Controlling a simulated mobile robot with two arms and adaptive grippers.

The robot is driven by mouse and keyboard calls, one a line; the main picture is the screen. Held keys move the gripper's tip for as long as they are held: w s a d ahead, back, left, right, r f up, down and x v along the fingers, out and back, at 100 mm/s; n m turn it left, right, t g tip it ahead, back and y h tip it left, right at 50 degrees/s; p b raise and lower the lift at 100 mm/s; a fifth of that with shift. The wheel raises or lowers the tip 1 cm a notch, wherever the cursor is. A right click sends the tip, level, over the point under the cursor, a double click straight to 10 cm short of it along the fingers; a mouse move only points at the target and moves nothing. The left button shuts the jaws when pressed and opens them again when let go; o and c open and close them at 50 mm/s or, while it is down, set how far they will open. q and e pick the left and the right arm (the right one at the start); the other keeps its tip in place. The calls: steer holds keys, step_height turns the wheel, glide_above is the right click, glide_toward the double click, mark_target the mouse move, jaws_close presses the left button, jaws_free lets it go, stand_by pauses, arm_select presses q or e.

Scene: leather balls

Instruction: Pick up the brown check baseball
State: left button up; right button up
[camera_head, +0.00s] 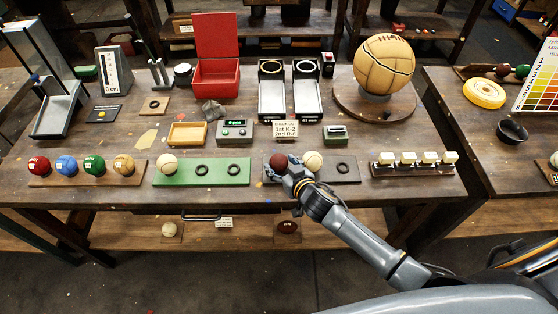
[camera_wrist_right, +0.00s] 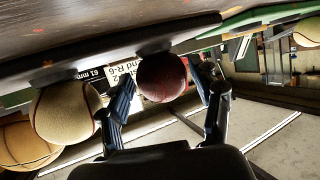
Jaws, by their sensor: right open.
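A dark reddish-brown ball (camera_head: 278,161) sits at the left end of a dark board (camera_head: 345,166) near the front of the table. It is the likeliest brown check baseball, but its markings are too small to read. My right gripper (camera_head: 287,173) is at the near side of this ball and hides part of it. In the right wrist view the dark ball (camera_wrist_right: 162,78) lies between the two spread fingers of the right gripper (camera_wrist_right: 164,84), with a gap visible on the left; contact on the right cannot be told. My left gripper is not in view.
A cream ball (camera_head: 312,161) sits close to the right of the dark ball. A green board (camera_head: 225,172) with another cream ball (camera_head: 167,164) lies to the left. A sign (camera_head: 285,130) stands behind, and a block rack (camera_head: 412,169) is to the right.

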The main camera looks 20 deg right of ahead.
steer(key=shift+x, duration=0.8)
steer(key=shift+s+a, duration=0.1)
steer(key=shift+c, duration=0.4)
steer(key=c, duration=0.9)
steer(key=shift+r, duration=0.1)
steer(key=shift+r, duration=0.6)
steer(key=s+d+r, duration=0.1)
steer(key=s+r, duration=0.3)
steer(key=s+d+r+b, duration=0.1)
steer(key=s+r, duration=0.2)
steer(key=s, duration=0.2)
steer(key=s+d+r+b, duration=0.1)
steer(key=s+r, duration=0.3)
steer(key=shift+s+d+r, duration=0.2)
steer(key=shift+s+r, duration=0.15)
